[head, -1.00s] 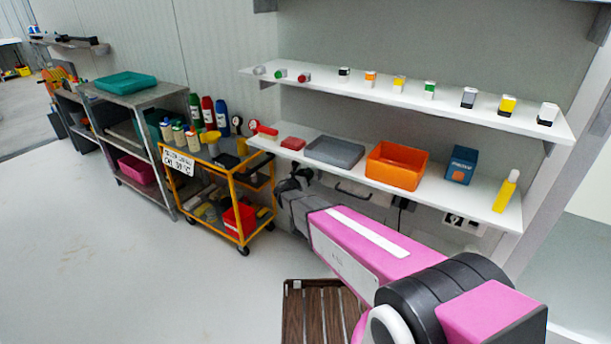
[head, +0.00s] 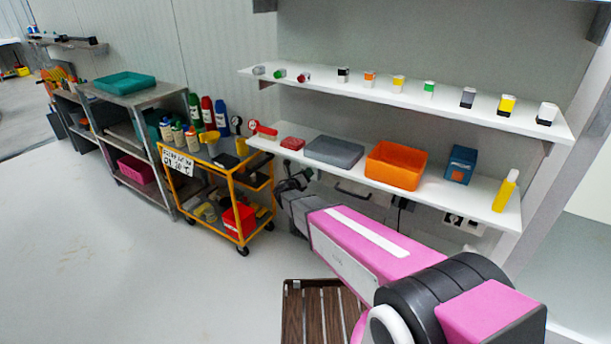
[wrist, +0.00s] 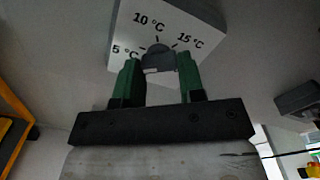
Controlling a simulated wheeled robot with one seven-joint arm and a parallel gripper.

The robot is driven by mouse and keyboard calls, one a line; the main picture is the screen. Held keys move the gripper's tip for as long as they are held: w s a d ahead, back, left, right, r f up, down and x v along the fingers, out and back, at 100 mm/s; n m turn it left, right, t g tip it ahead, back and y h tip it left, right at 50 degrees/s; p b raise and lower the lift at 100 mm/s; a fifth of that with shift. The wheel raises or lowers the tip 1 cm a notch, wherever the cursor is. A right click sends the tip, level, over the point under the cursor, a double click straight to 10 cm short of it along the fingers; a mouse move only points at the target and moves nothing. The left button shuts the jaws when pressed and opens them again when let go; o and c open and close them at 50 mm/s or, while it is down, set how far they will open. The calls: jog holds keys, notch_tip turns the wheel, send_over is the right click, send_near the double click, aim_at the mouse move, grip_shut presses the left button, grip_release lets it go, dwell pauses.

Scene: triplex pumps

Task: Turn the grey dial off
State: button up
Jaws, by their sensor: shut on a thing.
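The grey dial (wrist: 158,58) sits on a white panel (wrist: 190,22) marked 5 °C, 10 °C and 15 °C in the wrist view. My gripper (wrist: 158,75) has its two green fingers on either side of the dial, shut on it. The dial's pointer is hard to make out, so I cannot tell its exact setting. In the head view my gripper is small and dark at the end of my pink arm, below the lower shelf, and the dial cannot be made out there.
A white lower shelf (head: 272,146) holds a grey tray (head: 334,151), an orange bin (head: 396,165) and a blue box (head: 461,164) above my arm. A yellow cart (head: 236,200) stands just left of my gripper. A wooden slatted pallet (head: 318,312) lies on the floor below.

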jog(key=o, duration=0.9)
jog(key=shift+o, duration=0.2)
jog(key=v, duration=1.1)
